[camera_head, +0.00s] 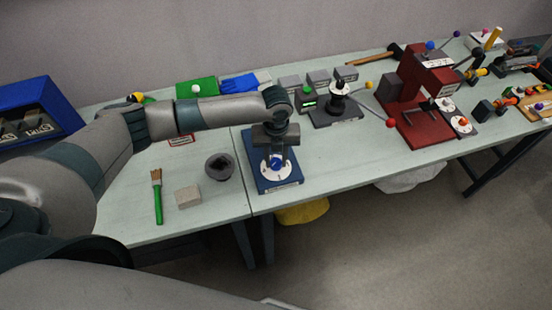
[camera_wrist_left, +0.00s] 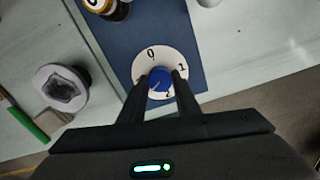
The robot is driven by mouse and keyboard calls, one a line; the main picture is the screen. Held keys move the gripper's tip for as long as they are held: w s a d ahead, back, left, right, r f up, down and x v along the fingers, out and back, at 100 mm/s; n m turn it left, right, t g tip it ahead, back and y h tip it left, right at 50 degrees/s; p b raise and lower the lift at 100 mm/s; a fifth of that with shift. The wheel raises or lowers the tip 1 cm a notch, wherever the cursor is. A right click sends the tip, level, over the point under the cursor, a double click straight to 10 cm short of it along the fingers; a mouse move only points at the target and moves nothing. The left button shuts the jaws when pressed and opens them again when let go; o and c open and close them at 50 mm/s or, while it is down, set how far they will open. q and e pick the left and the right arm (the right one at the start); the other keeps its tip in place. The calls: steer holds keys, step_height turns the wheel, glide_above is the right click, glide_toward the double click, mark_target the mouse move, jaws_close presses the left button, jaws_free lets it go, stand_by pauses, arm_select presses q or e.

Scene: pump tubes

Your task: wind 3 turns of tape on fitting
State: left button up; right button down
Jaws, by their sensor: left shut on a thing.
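A blue knob (camera_wrist_left: 159,84) stands at the centre of a white dial (camera_wrist_left: 158,60) with printed digits; 0 and 1 are readable. The dial sits on a dark blue board (camera_head: 264,180) near the front table edge. My left gripper (camera_wrist_left: 160,78) points down at the dial, its fingers shut on the blue knob, one on each side. In the head view, the left gripper (camera_head: 277,156) hides part of the board. A brass-and-white round part (camera_wrist_left: 107,8), perhaps the fitting, is cut off at the top of the wrist view. I cannot make out the tape. My right gripper is out of view.
Left of the board are a dark grey cup (camera_head: 219,167), a beige block (camera_head: 188,197) and a green-handled brush (camera_head: 157,198). A black fixture (camera_head: 337,106) and a red machine (camera_head: 413,120) stand to the right. The front table edge is close.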

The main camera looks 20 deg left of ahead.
arm_select(q)
steer(key=shift+m+b, duration=0.3)
steer(key=shift+m, duration=1.4)
steer(key=o, duration=0.9)
steer(key=shift+r+n+p, duration=0.1)
steer(key=shift+n+p, duration=0.6)
steer(key=shift+n, duration=1.2)
steer(key=shift+n, duration=1.8)
